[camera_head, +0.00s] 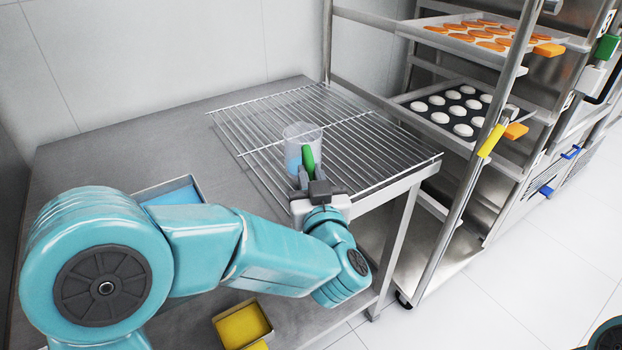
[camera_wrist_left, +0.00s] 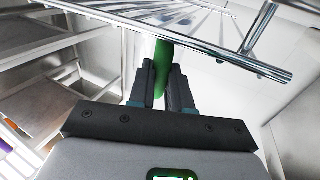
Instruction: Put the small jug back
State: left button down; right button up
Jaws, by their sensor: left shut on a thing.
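The small jug (camera_head: 302,136) is clear, with a green handle (camera_head: 308,160) and something blue showing low inside. My left gripper (camera_head: 306,178) is shut on the green handle, on the near side of the jug. The jug appears upright over the wire rack (camera_head: 246,116); whether its base touches the wires I cannot tell. In the left wrist view the green handle (camera_wrist_left: 162,56) sits between the two dark fingers (camera_wrist_left: 162,88), and the jug body is mostly hidden. My right gripper is not in view.
The rack lies on a grey metal table (camera_head: 110,150). A blue-filled tray (camera_head: 172,192) and a yellow-filled tray (camera_head: 242,325) are partly behind or below my left arm. A trolley with a tray of orange discs (camera_head: 480,35) and a tray of white rounds (camera_head: 455,110) stands right.

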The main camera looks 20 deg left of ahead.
pick_arm(q)
jog(key=shift+s+r, duration=0.1)
jog(key=shift+s, duration=0.05)
jog(key=shift+f, duration=0.25)
jog(key=c, duration=1.1)
grip_release()
jog(key=shift+o, duration=0.2)
jog(key=shift+r, duration=0.1)
jog(key=shift+r, duration=0.2)
jog(key=v, duration=1.2)
